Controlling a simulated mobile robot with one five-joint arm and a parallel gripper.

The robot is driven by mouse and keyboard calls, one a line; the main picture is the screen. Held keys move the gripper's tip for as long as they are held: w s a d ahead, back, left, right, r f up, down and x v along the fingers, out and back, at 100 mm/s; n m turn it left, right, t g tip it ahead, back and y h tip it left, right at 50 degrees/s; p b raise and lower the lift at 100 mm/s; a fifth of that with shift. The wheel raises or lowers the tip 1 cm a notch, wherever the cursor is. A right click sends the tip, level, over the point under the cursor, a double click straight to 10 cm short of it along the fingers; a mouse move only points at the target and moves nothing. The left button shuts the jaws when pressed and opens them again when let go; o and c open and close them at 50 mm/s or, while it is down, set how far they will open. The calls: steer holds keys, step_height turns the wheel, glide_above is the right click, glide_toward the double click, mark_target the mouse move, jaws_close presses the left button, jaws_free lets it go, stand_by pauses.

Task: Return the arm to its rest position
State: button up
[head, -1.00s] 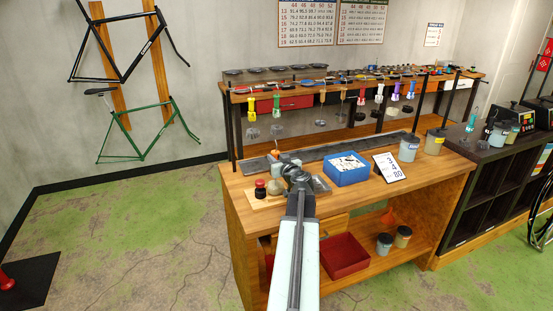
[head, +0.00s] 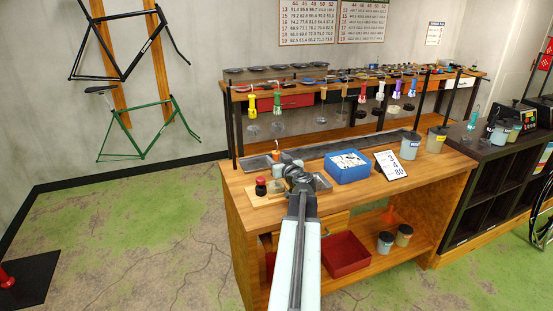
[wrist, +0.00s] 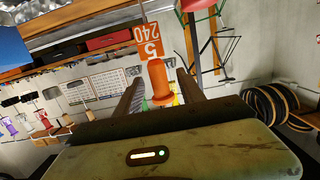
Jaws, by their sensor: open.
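My gripper (head: 297,178) is at the end of my raised arm in the head view, in front of the wooden workbench (head: 420,190). The arm stretches forward from the bottom of the picture, partly hiding the bench front. In the wrist view my gripper (wrist: 158,86) has its two dark fingers apart. An orange handle (wrist: 158,82) with an orange number tag (wrist: 149,42) shows in the gap between them. I cannot tell how far beyond the fingers it is, and I see no contact.
A blue bin (head: 347,170), a number card (head: 391,164) and pots (head: 410,146) stand on the bench. A small dark bottle with a red cap (head: 261,186) stands left of my gripper. A red bin (head: 345,254) is on the lower shelf.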

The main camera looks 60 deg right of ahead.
steer(key=v, duration=0.7)
steer(key=shift+p, duration=0.45)
